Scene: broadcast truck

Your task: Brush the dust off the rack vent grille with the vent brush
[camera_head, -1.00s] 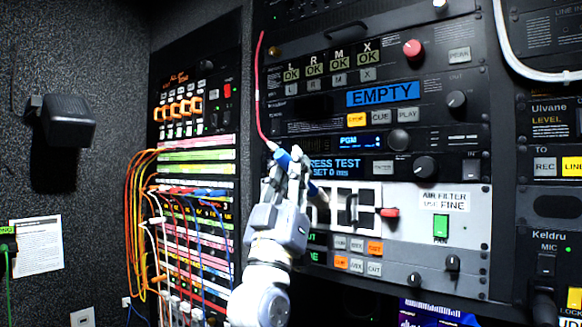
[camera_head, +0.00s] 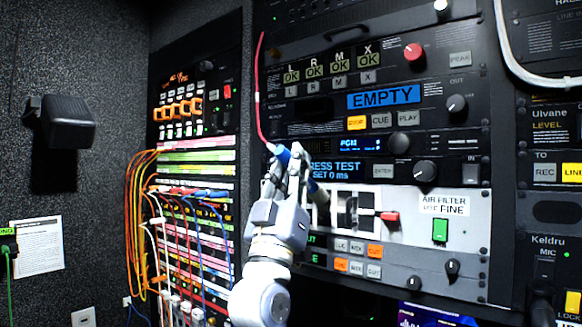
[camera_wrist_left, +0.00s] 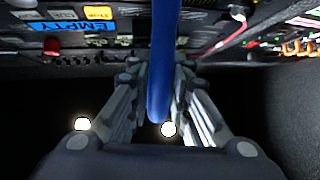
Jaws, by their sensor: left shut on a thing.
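The vent brush has a blue handle (camera_head: 283,155) with a red cord rising from its upper end. My left gripper (camera_head: 287,165) is shut on the handle; the handle also shows in the left wrist view (camera_wrist_left: 166,60), between the fingers (camera_wrist_left: 165,95). The brush's lower end (camera_head: 319,196) points right and down at the left part of the vent grille. The grille (camera_head: 367,212) is a black-and-white patterned area on a light panel, labelled AIR FILTER at right. Contact between bristles and grille cannot be told. My right gripper is not in view.
A red knob (camera_head: 390,217) sits just right of the grille and a green switch (camera_head: 440,230) farther right. Rows of buttons (camera_head: 357,248) lie below. Orange and coloured patch cables (camera_head: 140,215) hang at left. A dark wall box (camera_head: 68,122) is at far left.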

